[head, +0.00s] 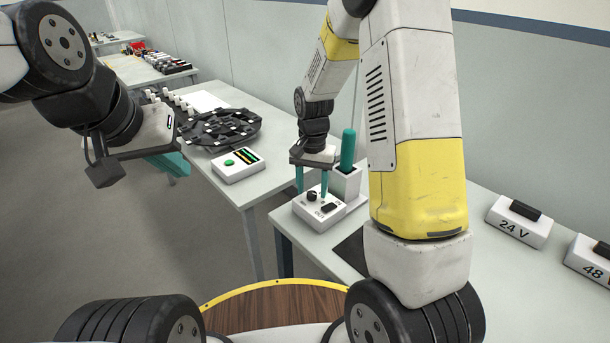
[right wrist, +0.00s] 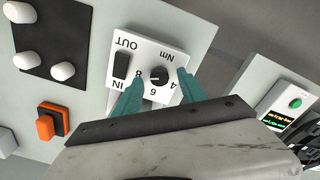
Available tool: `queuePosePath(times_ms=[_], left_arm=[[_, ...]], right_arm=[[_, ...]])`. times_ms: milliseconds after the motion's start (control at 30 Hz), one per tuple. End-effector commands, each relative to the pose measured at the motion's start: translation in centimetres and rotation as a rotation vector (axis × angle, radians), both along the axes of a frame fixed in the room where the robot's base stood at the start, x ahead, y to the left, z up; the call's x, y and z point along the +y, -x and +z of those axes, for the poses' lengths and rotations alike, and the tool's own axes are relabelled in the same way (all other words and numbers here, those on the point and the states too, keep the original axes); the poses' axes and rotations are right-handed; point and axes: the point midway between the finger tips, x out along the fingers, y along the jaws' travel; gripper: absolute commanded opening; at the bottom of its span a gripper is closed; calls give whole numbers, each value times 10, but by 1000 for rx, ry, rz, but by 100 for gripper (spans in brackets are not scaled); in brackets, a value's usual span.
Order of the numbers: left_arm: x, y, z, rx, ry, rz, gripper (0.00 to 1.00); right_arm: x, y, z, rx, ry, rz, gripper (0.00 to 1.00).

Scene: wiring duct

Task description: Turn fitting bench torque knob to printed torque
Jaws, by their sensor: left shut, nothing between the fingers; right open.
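The bench torque unit is a white box (head: 308,211) on the near table. Its round black knob (right wrist: 160,76) has 4, 6, 8 and Nm printed around it in the right wrist view. A small light mark shows on the knob's left side, but its exact reading is unclear. A black switch (right wrist: 121,67) sits beside it between IN and OUT. My right gripper (right wrist: 161,76) points down at the box, open, with its teal fingertips on either side of the knob and apparent gaps. My left gripper (head: 170,164) is shut and empty, away over the floor at left.
A teal-handled tool (head: 348,150) stands in a white holder right behind the box. A display unit with green button (head: 238,165) and a black ring-shaped fixture (head: 220,129) are on the table behind. A 24 V block (head: 518,222) stands right. An orange switch (right wrist: 52,122) is nearby.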

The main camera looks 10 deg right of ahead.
Motion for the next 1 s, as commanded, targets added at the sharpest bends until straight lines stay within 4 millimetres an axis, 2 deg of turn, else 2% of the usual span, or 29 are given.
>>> queuePosePath(times_ms=[100,367,600,1000], left_arm=[[0,0,0,0,0,0,0],[0,0,0,0,0,0,0],[0,0,0,0,0,0,0],[0,0,0,0,0,0,0]], right_arm=[[0,0,-7,0,0,0,48],[0,0,-8,0,-1,0,48],[0,0,-8,0,-1,0,1],[0,0,-7,0,-1,46,0]])
